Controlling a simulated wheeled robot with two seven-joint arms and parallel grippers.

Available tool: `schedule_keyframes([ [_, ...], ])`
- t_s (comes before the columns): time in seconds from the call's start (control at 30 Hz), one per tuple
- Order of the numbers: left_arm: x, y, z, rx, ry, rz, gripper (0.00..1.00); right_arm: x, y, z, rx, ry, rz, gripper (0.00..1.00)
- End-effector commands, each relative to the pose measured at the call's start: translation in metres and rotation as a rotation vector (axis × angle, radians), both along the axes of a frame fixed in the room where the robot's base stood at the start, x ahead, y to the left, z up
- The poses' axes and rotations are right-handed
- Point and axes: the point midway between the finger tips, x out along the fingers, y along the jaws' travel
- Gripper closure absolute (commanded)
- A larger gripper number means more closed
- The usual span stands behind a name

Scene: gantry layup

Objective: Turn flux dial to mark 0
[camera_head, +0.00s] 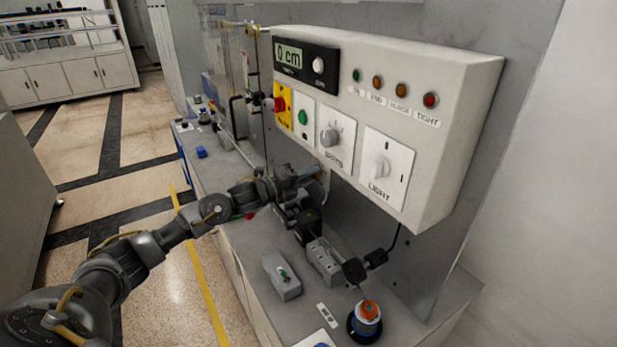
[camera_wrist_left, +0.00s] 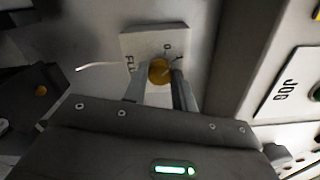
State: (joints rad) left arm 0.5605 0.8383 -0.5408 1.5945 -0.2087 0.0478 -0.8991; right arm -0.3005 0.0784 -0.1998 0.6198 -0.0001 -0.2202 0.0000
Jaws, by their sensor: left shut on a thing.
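The flux dial (camera_wrist_left: 158,71) is a round amber knob on a white plate (camera_wrist_left: 140,43) in the left wrist view. The plate carries a partly covered label beginning "FLU" and a 0 mark above the knob. My left gripper (camera_wrist_left: 160,88) has its two fingers on either side of the knob and is shut on it. I cannot tell which mark the knob points to. In the head view my left gripper (camera_head: 318,178) reaches under the lower left of the control box, and the dial is hidden there. My right gripper is not in view.
The control box (camera_head: 450,75) overhangs my left gripper, with a "0 cm" display (camera_head: 289,55), a light switch (camera_head: 382,165), a speed knob and several lamps. On the bench below stand a grey switch box (camera_head: 283,278) and an orange-topped blue-and-black item (camera_head: 366,318).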

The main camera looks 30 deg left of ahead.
Motion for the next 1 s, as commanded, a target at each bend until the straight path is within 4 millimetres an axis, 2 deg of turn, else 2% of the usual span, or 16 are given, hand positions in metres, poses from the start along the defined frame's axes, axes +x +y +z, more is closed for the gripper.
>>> schedule_keyframes([
  [0.5, 0.0002, 0.0004, 0.0003, -0.337, 0.199, 0.001, 0.96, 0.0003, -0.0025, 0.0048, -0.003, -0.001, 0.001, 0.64],
  [1.0, 0.0004, 0.0005, 0.0002, -0.442, 0.259, 0.002, 0.96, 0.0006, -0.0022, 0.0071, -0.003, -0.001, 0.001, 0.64],
])
